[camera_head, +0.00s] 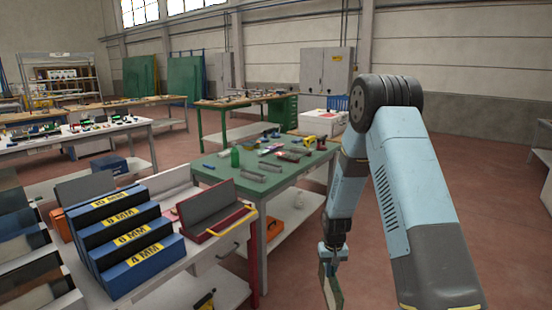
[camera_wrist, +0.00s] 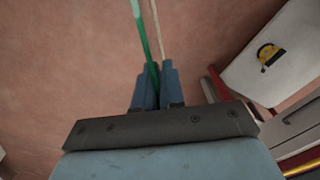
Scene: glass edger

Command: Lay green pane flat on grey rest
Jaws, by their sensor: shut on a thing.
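My gripper (camera_head: 333,254) hangs low at the right of the head view, pointing down, beside the green-topped table. It is shut on the green pane (camera_head: 331,285), which hangs upright below the fingers, over the floor. In the wrist view the fingers (camera_wrist: 156,85) close on the pane, whose thin green edge (camera_wrist: 142,30) runs up and away, with a pale line beside it. A grey angled piece with red ends (camera_head: 212,208) stands on the near bench; I cannot tell for certain that it is the grey rest. Nothing lies flat on it.
Blue stepped blocks with yellow thickness labels (camera_head: 130,235) stand left of the grey piece. The green table (camera_head: 285,170) holds tools, a green bottle and small grey racks. A pale shelf with a yellow-black item (camera_wrist: 268,54) lies right in the wrist view. The floor under my gripper looks clear.

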